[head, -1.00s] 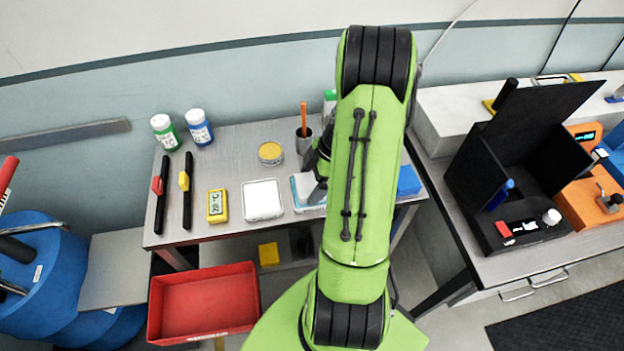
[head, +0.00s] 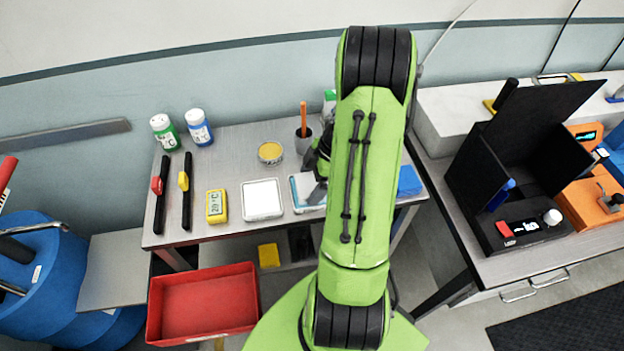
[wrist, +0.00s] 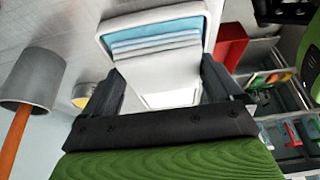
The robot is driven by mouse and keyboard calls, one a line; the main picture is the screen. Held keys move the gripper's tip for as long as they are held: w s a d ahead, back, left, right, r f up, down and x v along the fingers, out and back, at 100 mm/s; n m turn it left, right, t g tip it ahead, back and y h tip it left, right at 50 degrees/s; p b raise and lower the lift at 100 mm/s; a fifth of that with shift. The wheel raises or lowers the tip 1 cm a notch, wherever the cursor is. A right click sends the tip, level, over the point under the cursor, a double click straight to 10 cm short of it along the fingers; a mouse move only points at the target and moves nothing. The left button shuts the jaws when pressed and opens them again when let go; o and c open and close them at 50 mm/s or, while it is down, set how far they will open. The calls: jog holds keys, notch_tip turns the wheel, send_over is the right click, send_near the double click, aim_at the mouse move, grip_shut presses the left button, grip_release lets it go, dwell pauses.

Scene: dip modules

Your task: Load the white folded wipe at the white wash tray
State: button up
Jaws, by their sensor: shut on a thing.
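My gripper (wrist: 162,74) has its two dark fingers apart with a pale thing, taken as the white folded wipe (wrist: 170,98), between them. Its outline merges with what lies behind. In the head view my arm hides most of the gripper and the wipe; one grey finger (head: 319,193) shows over a white tray with a pale blue inside (head: 309,207), partly covered. That tray, with blue bands inside, seems to lie just beyond the fingertips in the wrist view (wrist: 206,12). A second white, shallow tray (head: 262,214) stands to its left. Which is the wash tray is unclear.
A grey cup with an orange stick (head: 303,141) and a yellow-topped tin (head: 270,153) stand behind the trays. A yellow timer (head: 216,206) lies left. A blue block (head: 409,181) is right of my arm. A red bin (head: 208,306) sits below the table's front.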

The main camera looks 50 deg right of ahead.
aim_at(312, 183)
jog(key=shift+r+p, duration=2.2)
jog(key=shift+r, duration=1.35)
jog(key=shift+f, duration=0.1)
